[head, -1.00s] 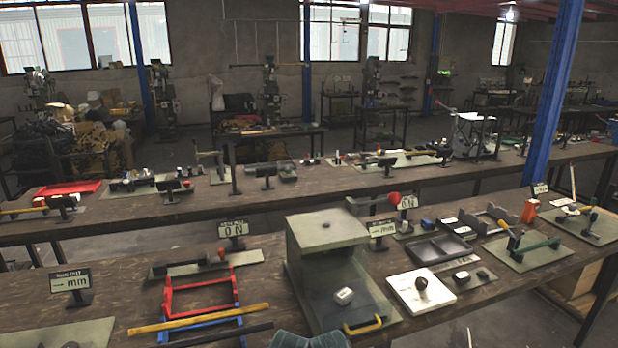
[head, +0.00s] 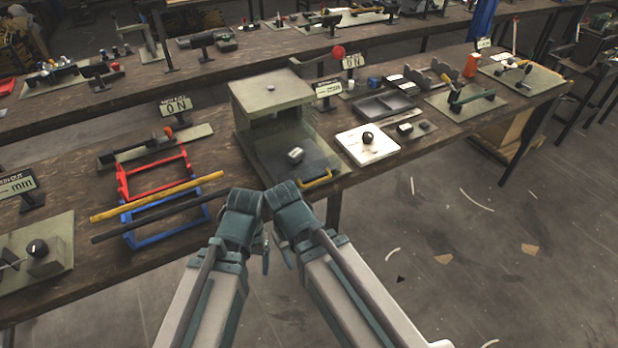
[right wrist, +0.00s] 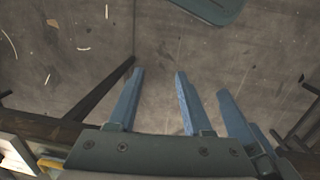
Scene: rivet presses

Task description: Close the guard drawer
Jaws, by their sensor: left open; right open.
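The guard drawer (head: 277,170) is a see-through, grey-tinted box pulled out of the front of a grey-green press housing (head: 262,92). A yellow handle (head: 316,179) is on its front edge, close to the table edge. A small pale block (head: 295,155) shows on it or through it. My left gripper (head: 262,262) hangs fingers down in front of the table edge, left of the handle. My right gripper (right wrist: 158,72) hangs beside it, open and empty over the floor. The left fingers (right wrist: 237,108) show apart in the right wrist view. Neither gripper touches the drawer.
Left of the press, a red frame (head: 121,185) and a blue frame stand under a yellow bar (head: 150,198) and a dark bar.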

